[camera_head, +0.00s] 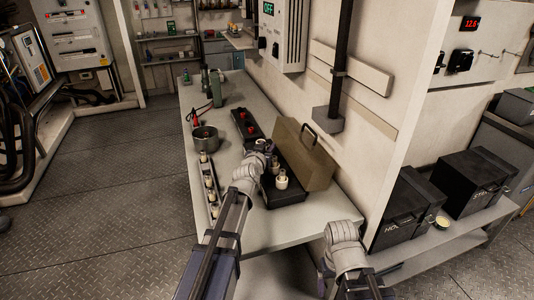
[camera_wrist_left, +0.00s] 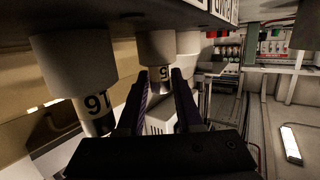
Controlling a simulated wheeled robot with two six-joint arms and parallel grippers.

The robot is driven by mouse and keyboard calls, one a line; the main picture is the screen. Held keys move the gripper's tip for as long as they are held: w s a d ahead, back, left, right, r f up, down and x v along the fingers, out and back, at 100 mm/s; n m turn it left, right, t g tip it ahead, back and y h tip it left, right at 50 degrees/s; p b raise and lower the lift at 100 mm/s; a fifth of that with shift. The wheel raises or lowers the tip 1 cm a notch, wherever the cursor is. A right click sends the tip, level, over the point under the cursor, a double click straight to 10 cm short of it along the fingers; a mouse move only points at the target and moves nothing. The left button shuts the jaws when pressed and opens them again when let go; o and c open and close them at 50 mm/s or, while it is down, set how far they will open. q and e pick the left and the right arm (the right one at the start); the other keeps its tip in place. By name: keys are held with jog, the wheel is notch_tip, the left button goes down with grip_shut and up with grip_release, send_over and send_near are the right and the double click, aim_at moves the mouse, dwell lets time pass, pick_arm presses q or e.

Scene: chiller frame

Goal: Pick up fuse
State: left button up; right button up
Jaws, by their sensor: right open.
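My left gripper (camera_head: 263,148) is over the bench by the dark holder (camera_head: 290,196) under the raised tan lid (camera_head: 308,165). A pale fuse (camera_head: 281,180) stands in that holder, beside my left wrist. In the left wrist view, a pale fuse (camera_wrist_left: 156,47) with a darker end lies between or just beyond the fingertips of my left gripper (camera_wrist_left: 160,78); whether they touch it is unclear. Another large pale fuse (camera_wrist_left: 75,75), with printed digits, is close at the left. My right gripper (camera_head: 342,232) is at the bench's near right corner, away from the fuses; its fingers are barely visible.
A narrow rack (camera_head: 211,193) with several pale cylinders lies along the bench's left edge. A metal pot (camera_head: 205,139) and a black unit with red knobs (camera_head: 247,124) stand further back. A wall post (camera_head: 338,75) rises behind the lid. The near bench top (camera_head: 260,232) is clear.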

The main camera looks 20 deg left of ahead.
pick_arm(q)
grip_shut()
dwell(0.4)
